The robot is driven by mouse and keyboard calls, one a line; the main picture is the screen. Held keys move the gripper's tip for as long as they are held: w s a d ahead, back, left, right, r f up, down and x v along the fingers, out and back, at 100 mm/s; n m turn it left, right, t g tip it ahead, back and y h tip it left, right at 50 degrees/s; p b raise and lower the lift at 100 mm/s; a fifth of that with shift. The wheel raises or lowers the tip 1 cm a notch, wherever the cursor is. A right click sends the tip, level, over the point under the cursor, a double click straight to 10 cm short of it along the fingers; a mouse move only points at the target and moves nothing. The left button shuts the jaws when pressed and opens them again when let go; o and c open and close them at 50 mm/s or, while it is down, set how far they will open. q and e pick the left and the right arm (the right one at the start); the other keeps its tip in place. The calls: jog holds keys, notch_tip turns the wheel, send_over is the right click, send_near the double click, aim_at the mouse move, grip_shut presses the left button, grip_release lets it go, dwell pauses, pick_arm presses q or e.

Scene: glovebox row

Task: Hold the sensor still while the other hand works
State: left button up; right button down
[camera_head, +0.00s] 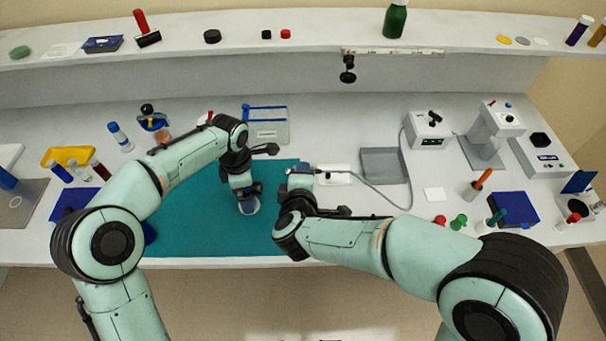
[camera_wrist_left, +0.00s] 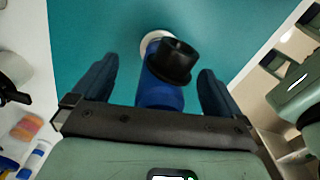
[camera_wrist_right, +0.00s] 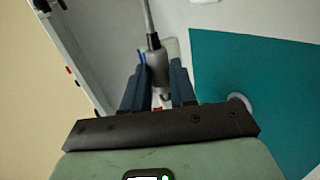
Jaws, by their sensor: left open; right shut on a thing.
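The sensor (camera_wrist_right: 155,62) is a grey cylinder with a cable leaving its far end. My right gripper (camera_wrist_right: 158,72) is shut on it. In the head view the sensor (camera_head: 300,170) shows beyond my right gripper (camera_head: 297,188), near the right edge of the teal mat (camera_head: 190,225). My left gripper (camera_head: 246,190) is open and points down over the mat. In the left wrist view its fingers (camera_wrist_left: 157,80) stand apart on either side of a blue, black-topped object (camera_wrist_left: 160,92). A pale round piece (camera_head: 249,206) shows below the left gripper; whether it belongs to that object is unclear.
The grey cable (camera_head: 375,192) runs to a white box (camera_head: 428,131). A grey tray (camera_head: 385,166) and white block (camera_head: 335,174) lie right of the mat. A lidded container (camera_head: 268,128) stands behind it. A shelf (camera_head: 300,36) spans the back.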

pick_arm(q)
jog(key=shift+r, duration=0.1)
notch_tip(320, 180, up, 12)
jog(key=shift+f, duration=0.1)
jog(key=shift+s, duration=0.1)
dwell(0.4)
